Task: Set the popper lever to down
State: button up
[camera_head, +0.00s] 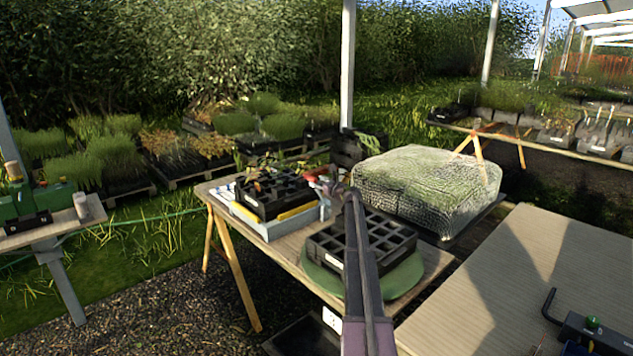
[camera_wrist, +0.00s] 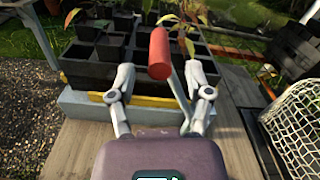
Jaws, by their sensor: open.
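The popper lever has a red cylindrical grip (camera_wrist: 159,53) on a thin grey rod. In the wrist view the grip stands raised, in front of a black cell tray (camera_wrist: 95,68) with seedlings. The tray sits on a blue-grey base (camera_wrist: 85,106) with a yellow strip. My gripper (camera_wrist: 161,78) is open, with one finger on each side of the lever. I cannot tell whether either finger touches it. In the head view my gripper (camera_head: 345,188) is at the right end of the blue-grey base (camera_head: 268,229), and my arm hides part of this area.
A second black cell tray (camera_head: 330,240) lies on a round green piece (camera_head: 400,278) on the wooden table (camera_head: 222,196). A mesh-covered block (camera_head: 425,185) stands behind right. A bench (camera_head: 500,270) with a black tool (camera_head: 595,330) is at right. Gravel lies left of the table.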

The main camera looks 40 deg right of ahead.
jog(key=shift+w, duration=1.05)
jog(key=shift+a, duration=0.1)
grip_shut()
